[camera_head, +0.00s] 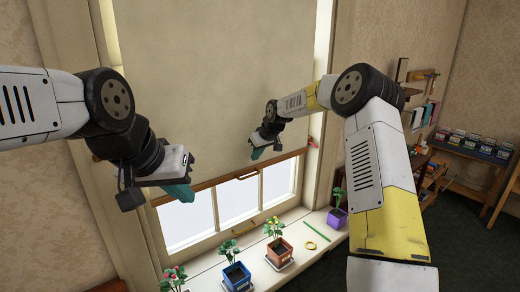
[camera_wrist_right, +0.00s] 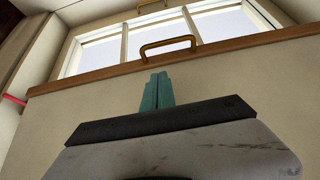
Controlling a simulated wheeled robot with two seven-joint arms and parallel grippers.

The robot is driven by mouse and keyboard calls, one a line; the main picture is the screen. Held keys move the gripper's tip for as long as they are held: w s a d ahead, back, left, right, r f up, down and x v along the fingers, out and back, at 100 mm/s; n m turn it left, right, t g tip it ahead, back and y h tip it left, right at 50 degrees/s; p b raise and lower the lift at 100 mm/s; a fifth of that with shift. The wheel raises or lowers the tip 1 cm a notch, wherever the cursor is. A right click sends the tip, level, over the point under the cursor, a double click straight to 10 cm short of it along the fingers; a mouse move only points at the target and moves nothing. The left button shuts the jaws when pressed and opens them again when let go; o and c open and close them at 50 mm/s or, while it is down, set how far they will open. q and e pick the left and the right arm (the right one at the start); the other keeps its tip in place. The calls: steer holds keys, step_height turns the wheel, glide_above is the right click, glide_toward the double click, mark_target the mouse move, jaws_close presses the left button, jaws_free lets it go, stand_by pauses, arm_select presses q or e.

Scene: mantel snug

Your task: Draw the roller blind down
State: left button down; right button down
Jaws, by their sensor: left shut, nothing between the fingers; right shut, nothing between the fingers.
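The beige roller blind (camera_head: 215,75) hangs over the upper part of the window, with bare panes below it. Its wooden bottom bar (camera_head: 213,183) carries a small brass handle (camera_head: 246,177). The bar (camera_wrist_right: 110,73) and handle (camera_wrist_right: 168,46) also show in the right wrist view. My right gripper (camera_head: 258,153) has teal fingers, is shut and empty, and is in front of the blind just above the handle. In the wrist view its fingertips (camera_wrist_right: 157,76) appear close to the handle, but contact cannot be told. My left gripper (camera_head: 180,193) is shut and empty near the bar's left end.
Potted plants stand on the white sill, including a blue pot (camera_head: 236,276), an orange pot (camera_head: 279,253) and a purple pot (camera_head: 337,218). A yellow ring (camera_head: 310,245) and green stick (camera_head: 315,231) lie between them. Shelves (camera_head: 433,180) stand right.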

mark_target(256, 170)
steer(key=shift+w+a+f, duration=0.1)
steer(key=shift+w+f, duration=0.05)
steer(key=shift+f, duration=2.8)
steer(key=shift+f, duration=0.5)
step_height(256, 170, down, 28)
steer(key=shift+r, duration=0.2)
